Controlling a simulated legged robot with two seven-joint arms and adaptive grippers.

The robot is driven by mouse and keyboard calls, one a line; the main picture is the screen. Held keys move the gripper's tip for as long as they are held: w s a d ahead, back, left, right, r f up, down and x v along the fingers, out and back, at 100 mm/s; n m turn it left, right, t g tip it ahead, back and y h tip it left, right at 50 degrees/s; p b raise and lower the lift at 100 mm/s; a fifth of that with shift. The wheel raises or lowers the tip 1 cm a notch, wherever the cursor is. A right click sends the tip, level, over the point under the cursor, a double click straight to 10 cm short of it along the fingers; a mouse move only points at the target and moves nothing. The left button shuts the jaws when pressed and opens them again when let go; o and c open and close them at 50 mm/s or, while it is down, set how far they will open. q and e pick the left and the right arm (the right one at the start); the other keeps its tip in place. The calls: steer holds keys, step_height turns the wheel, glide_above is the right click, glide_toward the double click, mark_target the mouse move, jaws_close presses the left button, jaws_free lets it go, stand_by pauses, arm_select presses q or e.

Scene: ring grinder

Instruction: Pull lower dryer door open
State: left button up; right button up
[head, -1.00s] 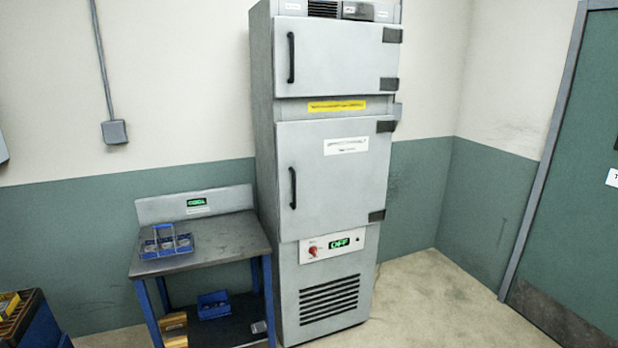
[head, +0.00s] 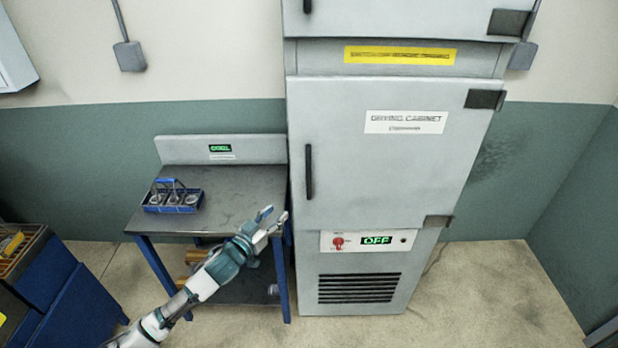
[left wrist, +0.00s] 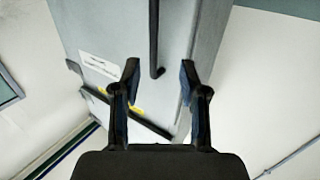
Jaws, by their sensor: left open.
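The lower dryer door (head: 385,165) is a grey panel labelled as a drying cabinet, and it is shut. Its black vertical handle (head: 309,172) is on the left edge, and the hinges are on the right. My left gripper (head: 272,217) is open and empty, below and left of the handle, over the right edge of the small table. In the left wrist view the open fingers (left wrist: 160,90) frame the black handle bar (left wrist: 154,40), which lies beyond the fingertips and apart from them. My right gripper is not in view.
The small table (head: 235,190) stands left of the cabinet, with a blue carrier of round parts (head: 173,197) on top. The upper door (head: 400,15) is shut. Floor in front at right is clear.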

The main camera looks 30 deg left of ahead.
arm_select(q)
step_height(320, 180, up, 3)
steer(key=d, duration=0.1)
steer(key=p, duration=0.1)
glide_toward(308, 179)
steer(key=w+a, duration=0.1)
steer(key=w, duration=0.3)
steer(key=w+d+p, duration=0.1)
steer(key=w, duration=0.5)
steer(key=shift+w+d+f, duration=0.1)
steer(key=shift+d+f, duration=0.05)
steer(key=shift+f, duration=0.1)
steer(key=shift+w+f+p, duration=0.1)
steer(key=shift+w+p, duration=0.2)
steer(key=shift+w, duration=0.15)
steer(key=shift+a+f, duration=0.1)
steer(key=shift+a, duration=0.35)
steer(key=shift+d, duration=0.2)
steer(key=c, duration=0.8)
steer(key=shift+d, duration=0.15)
jaws_close()
